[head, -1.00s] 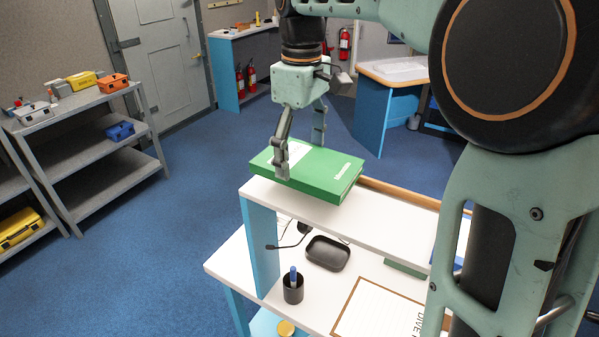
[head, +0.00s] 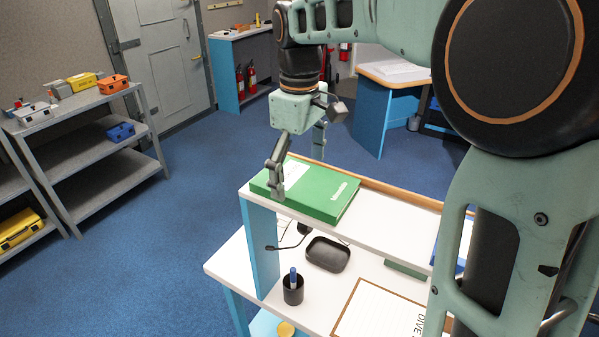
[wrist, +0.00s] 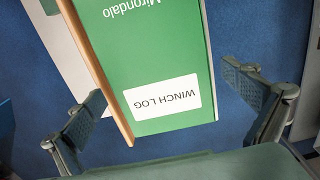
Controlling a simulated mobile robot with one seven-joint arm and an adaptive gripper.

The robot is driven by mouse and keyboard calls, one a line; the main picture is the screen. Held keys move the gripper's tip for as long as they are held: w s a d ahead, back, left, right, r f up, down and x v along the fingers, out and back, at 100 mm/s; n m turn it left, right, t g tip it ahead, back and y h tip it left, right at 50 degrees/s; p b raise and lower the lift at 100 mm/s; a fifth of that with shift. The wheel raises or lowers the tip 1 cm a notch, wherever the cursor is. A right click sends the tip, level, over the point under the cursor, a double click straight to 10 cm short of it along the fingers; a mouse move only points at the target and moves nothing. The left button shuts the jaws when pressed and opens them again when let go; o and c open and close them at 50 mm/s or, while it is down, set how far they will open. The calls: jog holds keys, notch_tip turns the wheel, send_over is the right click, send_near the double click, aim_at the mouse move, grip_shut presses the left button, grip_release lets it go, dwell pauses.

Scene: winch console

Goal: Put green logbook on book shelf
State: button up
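The green logbook (head: 318,193) lies flat on the left end of the raised white book shelf (head: 385,228). Its white label reads "WINCH LOG" in the wrist view (wrist: 150,50). My gripper (head: 297,172) is over the logbook's left end with its fingers spread. In the wrist view my gripper (wrist: 165,92) shows one finger on each side of the book, with a gap visible on both sides. The near finger hides a little of the book's front edge in the head view. My arm hides the shelf's right end.
A wooden lip (head: 400,192) runs along the shelf's back. A blue item (head: 436,245) stands partly hidden at its right. Below are a black tray (head: 327,254), a pen cup (head: 293,290) and a clipboard (head: 375,312). The shelf's middle is clear.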

aim_at(299, 179)
notch_tip(299, 179, up, 12)
jog(key=shift+r+p, duration=0.15)
jog(key=shift+p, duration=0.3)
dwell(0.5)
